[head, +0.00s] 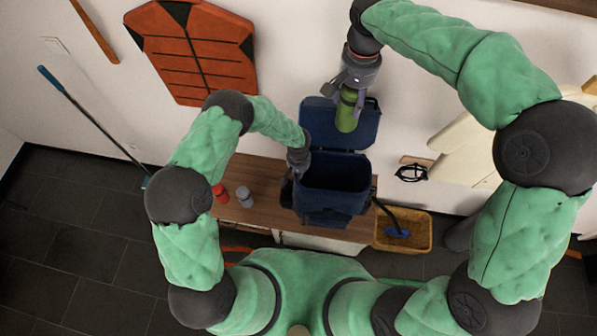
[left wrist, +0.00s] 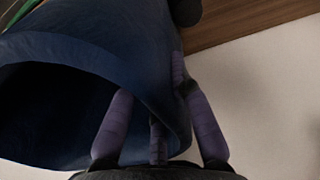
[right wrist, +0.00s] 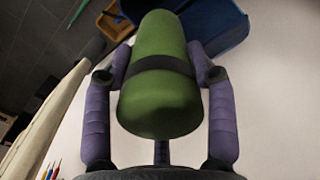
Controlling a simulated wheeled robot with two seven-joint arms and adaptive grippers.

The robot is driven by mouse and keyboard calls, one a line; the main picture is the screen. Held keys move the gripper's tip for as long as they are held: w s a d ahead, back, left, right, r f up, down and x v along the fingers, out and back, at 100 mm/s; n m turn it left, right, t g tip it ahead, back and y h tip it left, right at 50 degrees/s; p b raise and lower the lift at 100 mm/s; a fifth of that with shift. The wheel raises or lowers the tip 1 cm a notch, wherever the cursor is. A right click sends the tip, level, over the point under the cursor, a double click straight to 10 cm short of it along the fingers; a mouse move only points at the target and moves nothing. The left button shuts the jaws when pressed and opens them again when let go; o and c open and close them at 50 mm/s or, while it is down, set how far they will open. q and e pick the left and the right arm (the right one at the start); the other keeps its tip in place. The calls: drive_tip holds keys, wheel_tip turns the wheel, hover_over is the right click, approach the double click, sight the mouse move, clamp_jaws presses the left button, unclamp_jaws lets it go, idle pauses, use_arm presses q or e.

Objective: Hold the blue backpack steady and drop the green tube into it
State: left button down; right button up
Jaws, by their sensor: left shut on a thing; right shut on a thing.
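The blue backpack (head: 333,172) stands upright on the wooden table with its top open and its flap raised at the back. My left gripper (head: 297,178) is shut on the left side of its rim. The left wrist view shows the fingers on the backpack's rim (left wrist: 120,65) beside the dark opening. My right gripper (head: 352,95) is shut on the green tube (head: 347,110) and holds it above the backpack, in front of the raised flap. In the right wrist view the tube (right wrist: 160,85) has a dark band and sits between both fingers.
A red bottle (head: 220,193) and a grey bottle (head: 244,196) stand on the wooden table (head: 262,175) left of the backpack. A yellow bin (head: 415,222) with a blue brush is at right. An orange vest (head: 195,50) hangs on the wall.

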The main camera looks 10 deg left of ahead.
sight(347, 120)
drive_tip(key=shift+f, duration=4.3)
drive_tip(key=o, duration=1.5)
drive_tip(key=shift+o, duration=0.2)
wheel_tip(347, 120, up, 12)
